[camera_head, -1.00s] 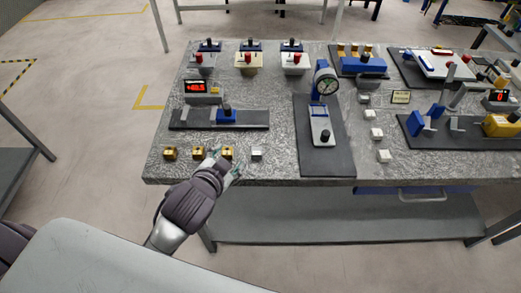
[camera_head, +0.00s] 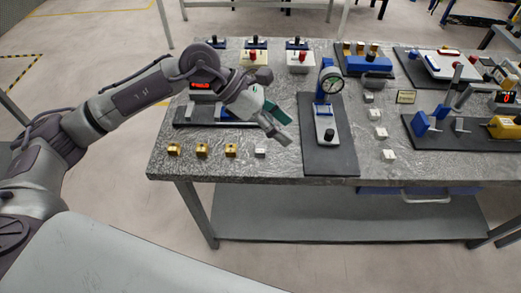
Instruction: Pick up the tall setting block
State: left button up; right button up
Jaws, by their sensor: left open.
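My left gripper (camera_head: 281,126) is above the left part of the bench, left of the dial gauge stand (camera_head: 327,100). It is open, with nothing seen between its fingers. A row of small gold blocks (camera_head: 202,150) and one small silver block (camera_head: 260,153) lie along the bench's front edge, below the gripper in the picture. Several pale blocks (camera_head: 381,133) stand in a column right of the gauge stand. I cannot tell by height which block is the tall setting block. My right gripper is not in view.
My left arm partly hides a dark rail with a blue slider (camera_head: 190,114) and a red-digit display (camera_head: 201,86). Boxes with red knobs (camera_head: 300,62) stand at the back. A blue holder with gold pieces (camera_head: 364,63) is at the back right. The front edge between blocks and gauge mat is clear.

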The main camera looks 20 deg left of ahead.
pick_arm(q)
jog(key=w+a+f+y, duration=0.2)
jog(key=a+y, duration=0.3)
jog(key=a, duration=0.6)
jog(key=p, duration=0.2)
send_over(260, 148)
jog(key=a, duration=0.2)
jog(key=shift+m+y, duration=0.3)
jog(key=f, duration=0.7)
jog(key=shift+s+a, duration=0.1)
jog(key=shift+s, duration=0.3)
jog(key=shift+d+f, duration=0.25)
jog(key=shift+f, duration=0.35)
jog(key=p+x, duration=0.1)
jog(key=x, duration=0.2)
jog(key=shift+f+p, duration=0.3)
jog(key=shift+p, duration=0.1)
jog(key=shift+w+d+f, duration=0.15)
jog(key=shift+f, duration=0.2)
jog(key=shift+c, duration=0.3)
grip_shut()
